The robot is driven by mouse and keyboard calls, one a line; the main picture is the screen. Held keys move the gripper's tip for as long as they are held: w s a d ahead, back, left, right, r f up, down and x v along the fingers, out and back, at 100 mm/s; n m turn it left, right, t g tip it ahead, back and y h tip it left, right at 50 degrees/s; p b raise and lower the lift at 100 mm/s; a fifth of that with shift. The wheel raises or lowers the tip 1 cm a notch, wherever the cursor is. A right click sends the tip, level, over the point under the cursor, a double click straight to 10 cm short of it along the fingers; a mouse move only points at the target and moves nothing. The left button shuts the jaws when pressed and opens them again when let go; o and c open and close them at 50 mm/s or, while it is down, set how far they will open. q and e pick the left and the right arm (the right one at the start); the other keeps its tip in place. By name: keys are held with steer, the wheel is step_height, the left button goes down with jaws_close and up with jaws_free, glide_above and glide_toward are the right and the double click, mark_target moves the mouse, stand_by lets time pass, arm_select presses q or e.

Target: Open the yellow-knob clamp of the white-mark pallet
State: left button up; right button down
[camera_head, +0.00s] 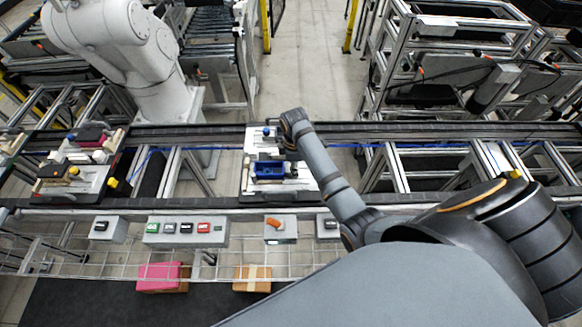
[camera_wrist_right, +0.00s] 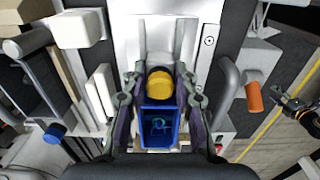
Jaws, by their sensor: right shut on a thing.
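The yellow knob (camera_wrist_right: 160,85) with a dark collar shows in the right wrist view, between the fingertips of my right gripper (camera_wrist_right: 160,89), which is shut on it. A blue open-topped part (camera_wrist_right: 158,126) lies just below the knob in that view. In the head view my right arm reaches to the middle pallet (camera_head: 247,180), a pale plate bearing the blue part (camera_head: 270,169); the yellow knob is hidden there behind my wrist. I cannot make out a white mark. My left gripper is not in view.
An orange handle (camera_wrist_right: 253,98) and a blue knob (camera_wrist_right: 53,133) flank the clamp in the wrist view. Another pallet (camera_head: 90,187) with yellow knobs stands at the left on the conveyor. A button panel (camera_head: 187,240) stands in front; a white robot arm (camera_head: 125,45) is behind.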

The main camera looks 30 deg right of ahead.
steer(key=shift+d, duration=0.1)
stand_by(0.3)
steer(key=shift+s+d+p, duration=0.1)
steer(key=shift+p, duration=0.25)
steer(key=shift+s+d+r+p, duration=0.1)
steer(key=shift+s+d+p, duration=0.1)
steer(key=shift+d+p, duration=0.25)
steer(key=shift+s+d, duration=0.25)
steer(key=shift+d, duration=0.35)
steer(key=c, duration=1.2)
jaws_free()
steer(key=shift+a, duration=0.15)
